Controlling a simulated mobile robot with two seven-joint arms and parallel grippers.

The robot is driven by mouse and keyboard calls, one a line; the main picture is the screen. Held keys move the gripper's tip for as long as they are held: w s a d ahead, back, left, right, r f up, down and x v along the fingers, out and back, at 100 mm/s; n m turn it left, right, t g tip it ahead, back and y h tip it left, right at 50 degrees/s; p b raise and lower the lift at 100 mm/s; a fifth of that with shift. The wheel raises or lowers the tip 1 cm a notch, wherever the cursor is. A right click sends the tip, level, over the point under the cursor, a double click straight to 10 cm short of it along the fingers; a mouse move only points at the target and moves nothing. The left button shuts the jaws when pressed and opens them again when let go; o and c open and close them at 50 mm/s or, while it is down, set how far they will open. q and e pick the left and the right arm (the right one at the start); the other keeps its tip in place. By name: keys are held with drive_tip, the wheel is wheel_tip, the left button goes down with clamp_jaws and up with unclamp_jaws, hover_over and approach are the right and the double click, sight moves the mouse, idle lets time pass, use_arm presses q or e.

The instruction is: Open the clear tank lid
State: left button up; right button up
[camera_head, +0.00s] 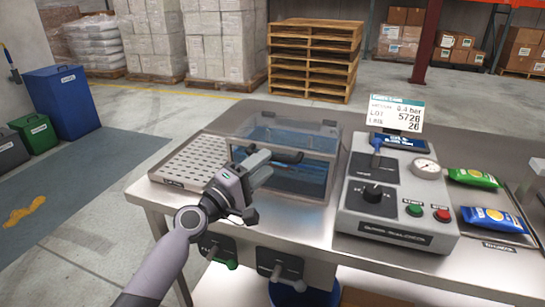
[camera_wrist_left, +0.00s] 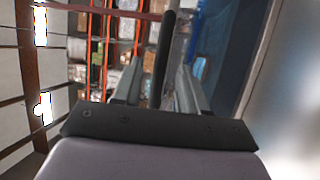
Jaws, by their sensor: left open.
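The clear tank (camera_head: 300,178) stands on the steel bench, with blue liquid visible inside. Its clear lid (camera_head: 285,135) lies flat across the top, with dark hinges at the back and a black bar handle (camera_head: 290,157) at the front. My left gripper (camera_head: 266,166) is open at the tank's front left, by the handle. In the left wrist view, the dark handle bar (camera_wrist_left: 165,55) shows between the two grey fingers (camera_wrist_left: 158,88). I cannot tell whether either finger touches it. My right gripper is not in view.
A perforated tray (camera_head: 192,160) lies left of the tank. A grey control box (camera_head: 395,200) with a knob, gauge and buttons stands close on its right. Green and blue-yellow packets (camera_head: 490,219) lie farther right. Valve handles sit below the bench's front edge.

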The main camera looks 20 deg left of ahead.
sight(273, 158)
use_arm(q)
drive_tip(key=shift+x, duration=2)
clamp_jaws()
